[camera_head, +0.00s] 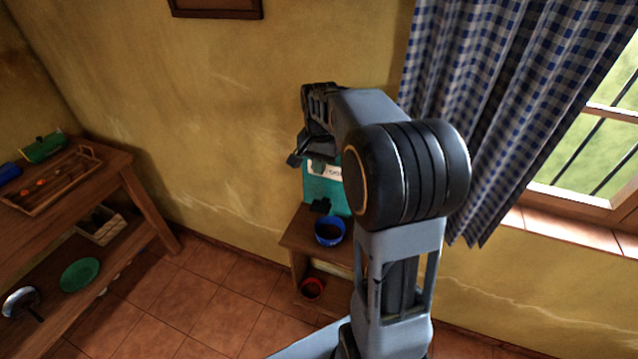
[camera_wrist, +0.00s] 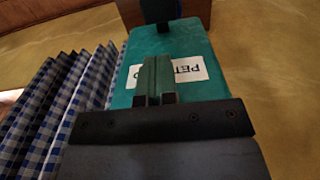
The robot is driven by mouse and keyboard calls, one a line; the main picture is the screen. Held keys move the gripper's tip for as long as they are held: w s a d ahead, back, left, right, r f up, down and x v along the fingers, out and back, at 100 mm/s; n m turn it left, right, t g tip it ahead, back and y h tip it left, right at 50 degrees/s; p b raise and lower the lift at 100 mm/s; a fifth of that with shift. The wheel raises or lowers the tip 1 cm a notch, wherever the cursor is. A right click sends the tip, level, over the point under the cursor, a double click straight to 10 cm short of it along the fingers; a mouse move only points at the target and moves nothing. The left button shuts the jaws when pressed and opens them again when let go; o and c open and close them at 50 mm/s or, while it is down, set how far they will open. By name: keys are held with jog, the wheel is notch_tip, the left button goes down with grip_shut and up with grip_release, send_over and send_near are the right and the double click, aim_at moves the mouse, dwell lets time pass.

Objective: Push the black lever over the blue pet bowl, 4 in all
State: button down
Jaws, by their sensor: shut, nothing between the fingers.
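The teal pet-food dispenser (camera_head: 312,192) stands against the wall on a small wooden table, with a white label on its front. It also fills the middle of the wrist view (camera_wrist: 198,45), where the label is upside down. A black part that looks like the lever (camera_head: 320,206) juts out low on its front, over the blue pet bowl (camera_head: 330,233); it shows at the top of the wrist view (camera_wrist: 160,8). My gripper (camera_head: 318,169) is shut and empty, in front of the label and above the lever. Its greenish fingers (camera_wrist: 156,62) appear apart from the lever.
The small table (camera_head: 296,240) has a red bowl (camera_head: 312,288) on its lower shelf. A blue checked curtain (camera_head: 480,90) hangs right of my arm. A wooden workbench (camera_head: 112,165) with a tray stands at the left. The tiled floor between is clear.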

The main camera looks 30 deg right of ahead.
aim_at(320, 207)
notch_tip(320, 207, down, 13)
jog(key=b, duration=0.9)
jog(key=shift+f, duration=0.1)
notch_tip(320, 207, down, 4)
jog(key=b, duration=0.2)
jog(key=shift+b, duration=0.4)
jog(key=shift+s, duration=0.15)
jog(key=shift+r+p, duration=0.3)
jog(key=shift+p, duration=0.05)
notch_tip(320, 207, up, 14)
jog(key=p, duration=0.2)
jog(key=shift+r, duration=0.1)
